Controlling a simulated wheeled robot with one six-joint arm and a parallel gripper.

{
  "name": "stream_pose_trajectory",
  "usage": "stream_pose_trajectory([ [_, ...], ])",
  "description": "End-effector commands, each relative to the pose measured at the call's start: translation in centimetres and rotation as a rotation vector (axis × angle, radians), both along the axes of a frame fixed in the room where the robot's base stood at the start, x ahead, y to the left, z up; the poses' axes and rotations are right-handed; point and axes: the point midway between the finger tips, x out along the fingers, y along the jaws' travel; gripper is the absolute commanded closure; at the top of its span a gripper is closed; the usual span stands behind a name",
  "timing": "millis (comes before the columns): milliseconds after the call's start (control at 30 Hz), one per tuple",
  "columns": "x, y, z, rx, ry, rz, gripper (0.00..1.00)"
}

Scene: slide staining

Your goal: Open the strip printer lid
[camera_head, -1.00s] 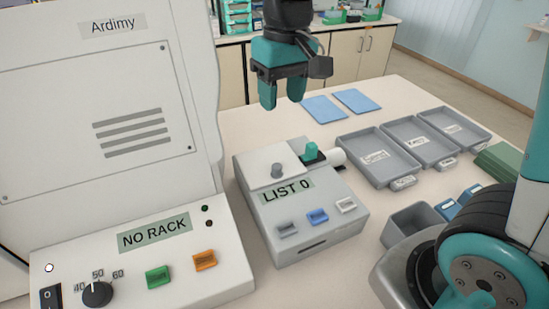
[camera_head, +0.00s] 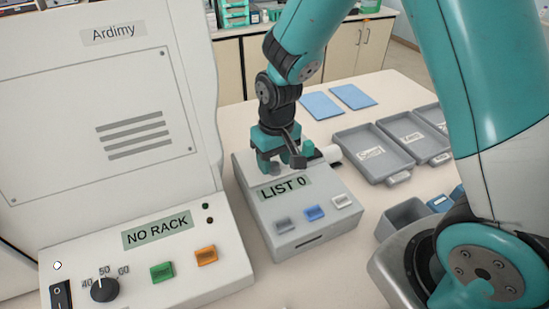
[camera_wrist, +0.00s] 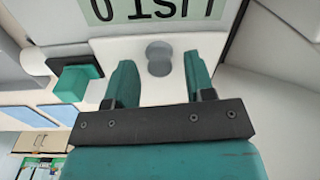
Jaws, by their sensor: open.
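The strip printer (camera_head: 318,222) is a light grey box with a label reading "LIST 0". Its white lid (camera_head: 245,170) lies flat, closed, on the back left of the top. A round grey knob (camera_head: 275,169) stands on the lid. My gripper (camera_head: 281,162) is over the lid, pointing down, its fingers close to the knob. In the wrist view my gripper (camera_wrist: 160,82) is open, and the knob (camera_wrist: 159,57) shows between and slightly beyond the fingers, with a gap on each side. I cannot tell whether the fingertips reach down to knob height.
A green block (camera_head: 308,149) and a white roll (camera_head: 330,154) sit right of the lid. The "Ardimy" machine (camera_head: 100,120) stands close on the left. Grey trays (camera_head: 372,158) and a grey bin (camera_head: 400,218) are to the right. Blue sheets (camera_head: 322,105) lie behind.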

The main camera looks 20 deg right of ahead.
Motion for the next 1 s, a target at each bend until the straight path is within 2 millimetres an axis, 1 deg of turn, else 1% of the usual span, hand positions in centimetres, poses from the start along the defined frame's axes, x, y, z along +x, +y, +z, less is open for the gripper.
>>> stream_pose_trajectory([
  [100,-0.03,0.03,-0.56,0.0,0.0,0.0,0.51],
  [367,-0.02,0.04,-0.68,0.0,-0.001,0.001,0.51],
  [467,-0.02,0.04,-0.67,0.0,-0.001,0.001,0.72],
  [500,-0.02,0.04,-0.67,0.0,-0.001,0.001,0.81],
  [600,-0.02,0.04,-0.66,0.0,-0.001,0.0,1.0],
  [833,0.04,0.0,-0.49,0.0,0.006,-0.001,1.0],
  [1000,0.23,-0.16,0.18,0.001,0.051,-0.004,1.0],
])
